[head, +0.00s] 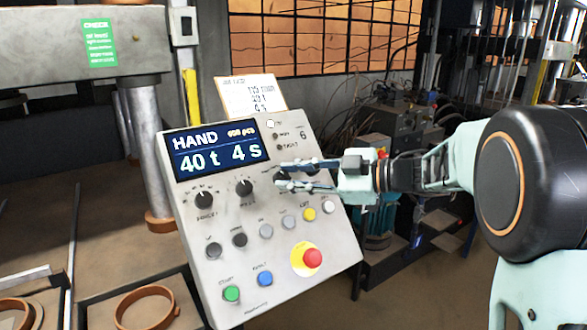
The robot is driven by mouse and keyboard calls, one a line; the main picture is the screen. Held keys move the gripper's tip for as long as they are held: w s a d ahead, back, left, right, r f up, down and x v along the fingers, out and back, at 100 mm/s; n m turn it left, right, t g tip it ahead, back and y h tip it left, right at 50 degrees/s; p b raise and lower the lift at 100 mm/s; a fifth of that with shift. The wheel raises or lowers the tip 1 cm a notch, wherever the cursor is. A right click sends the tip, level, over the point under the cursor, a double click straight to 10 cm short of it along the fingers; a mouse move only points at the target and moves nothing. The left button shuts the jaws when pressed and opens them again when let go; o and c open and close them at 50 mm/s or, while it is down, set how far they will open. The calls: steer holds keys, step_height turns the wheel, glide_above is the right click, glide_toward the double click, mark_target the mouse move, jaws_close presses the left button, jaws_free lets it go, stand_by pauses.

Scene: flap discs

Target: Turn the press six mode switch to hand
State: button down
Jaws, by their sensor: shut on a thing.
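The press control panel (300,235) is a tilted light grey box marked with a 6. Its blue display (216,150) reads HAND, 40 t and 4 s. My gripper (282,178) reaches in from the right, with its fingers shut at the third place in the row of black rotary knobs. The mode switch there is mostly hidden by the fingers, so I cannot read its pointer or its label. Two other black knobs, the left knob (204,199) and the middle knob (245,187), stand to the left of my fingers, apart from them.
Below my gripper are several push buttons, including a green button (231,293) and a blue button (265,278). A red emergency stop (312,258) on a yellow base sticks out lower right. A paper card (252,96) stands on the panel top. A steel press column (150,150) stands left.

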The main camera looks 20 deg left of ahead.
steer(key=shift+w+r+n+g+p, duration=0.1)
steer(key=shift+n+g+p, duration=0.35)
steer(key=shift+n, duration=0.15)
steer(key=c, duration=1.6)
jaws_free()
steer(key=shift+d, duration=0.1)
steer(key=v, duration=1.1)
steer(key=shift+d+r, duration=0.3)
steer(key=shift+d, duration=0.05)
